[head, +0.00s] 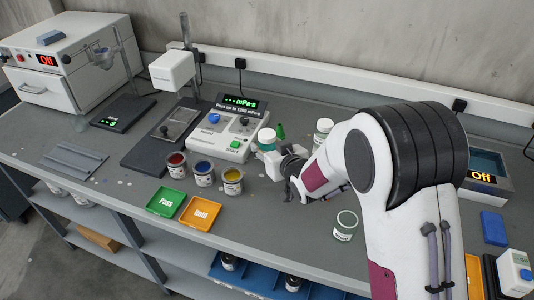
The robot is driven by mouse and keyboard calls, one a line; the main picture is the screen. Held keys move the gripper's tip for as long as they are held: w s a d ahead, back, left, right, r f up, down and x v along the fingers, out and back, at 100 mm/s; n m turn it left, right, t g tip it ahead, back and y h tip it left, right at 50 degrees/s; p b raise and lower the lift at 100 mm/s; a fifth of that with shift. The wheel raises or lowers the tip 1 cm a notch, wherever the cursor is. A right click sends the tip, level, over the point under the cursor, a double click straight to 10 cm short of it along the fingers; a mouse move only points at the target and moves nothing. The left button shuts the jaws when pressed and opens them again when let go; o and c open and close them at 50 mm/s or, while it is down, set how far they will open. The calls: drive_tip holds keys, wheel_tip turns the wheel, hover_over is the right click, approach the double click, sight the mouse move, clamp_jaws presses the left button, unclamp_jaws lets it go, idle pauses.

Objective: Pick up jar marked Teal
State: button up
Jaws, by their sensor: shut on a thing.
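A pale jar with a greenish top (344,220) stands to the right, near the front. Another pale jar (324,126) stands behind my arm.
Red (177,165), blue (204,174) and yellow (232,181) paint jars stand left of my gripper. Green Pass (166,202) and orange Hold (200,213) trays lie before them. Front-centre bench is clear.

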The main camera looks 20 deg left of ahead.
sight(265, 130)
drive_tip(key=shift+r, duration=2.65)
